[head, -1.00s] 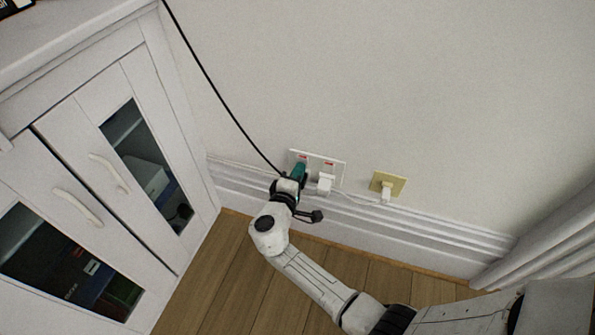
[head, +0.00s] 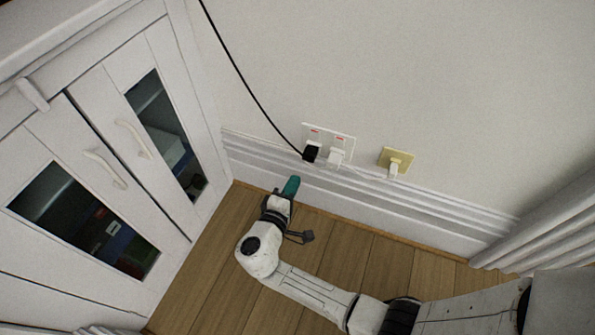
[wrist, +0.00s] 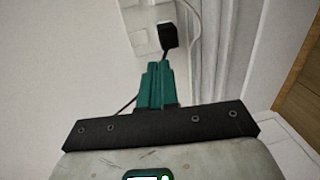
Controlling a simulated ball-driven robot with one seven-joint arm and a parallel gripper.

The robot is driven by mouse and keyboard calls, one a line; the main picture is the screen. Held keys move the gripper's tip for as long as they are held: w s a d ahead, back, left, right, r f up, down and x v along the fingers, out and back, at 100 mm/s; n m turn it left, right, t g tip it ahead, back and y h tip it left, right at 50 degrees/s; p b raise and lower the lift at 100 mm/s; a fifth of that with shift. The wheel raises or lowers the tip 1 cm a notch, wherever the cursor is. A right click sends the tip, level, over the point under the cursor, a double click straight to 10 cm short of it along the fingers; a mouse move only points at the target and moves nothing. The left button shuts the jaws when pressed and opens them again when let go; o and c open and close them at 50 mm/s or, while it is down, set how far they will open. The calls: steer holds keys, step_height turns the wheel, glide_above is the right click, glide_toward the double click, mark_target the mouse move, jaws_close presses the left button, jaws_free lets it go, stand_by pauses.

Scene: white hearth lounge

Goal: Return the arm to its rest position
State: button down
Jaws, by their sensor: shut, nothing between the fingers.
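My gripper (head: 291,186) has teal fingers and is shut with nothing between them. In the head view it is above the wooden floor, in front of the skirting board and below the sockets, apart from them. In the wrist view the shut fingers (wrist: 155,85) point toward a black plug (wrist: 167,36). My white arm reaches in from the lower right of the head view. The black plug (head: 311,153) sits at the left side of the white double socket (head: 340,138), with its black cable running up the wall.
A white plug (head: 335,158) is in the double socket's right side. Another white plug (head: 393,170) is in a brass socket (head: 402,157). A white cabinet (head: 100,140) with glass panes stands at left, and a pale curtain (head: 550,220) hangs at right. Wooden floor (head: 345,250) lies open between.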

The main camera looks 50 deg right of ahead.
steer(key=shift+s+a, duration=0.1)
steer(key=shift+a, duration=0.1)
stand_by(0.5)
steer(key=s+d+f+m+g+y, duration=0.2)
steer(key=s+m+g+y, duration=0.1)
steer(key=s, duration=0.4)
steer(key=s+d+f+m+g+y, duration=0.1)
steer(key=s+d+m+g+y, duration=0.15)
steer(key=s, duration=0.35)
steer(key=s+a+r+n+y, duration=0.1)
steer(key=s+a+r+y, duration=0.3)
steer(key=s+a+y, duration=0.55)
step_height(320, 180, up, 35)
steer(key=w+p, duration=0.1)
steer(key=p, duration=3.4)
steer(key=shift+t, duration=0.45)
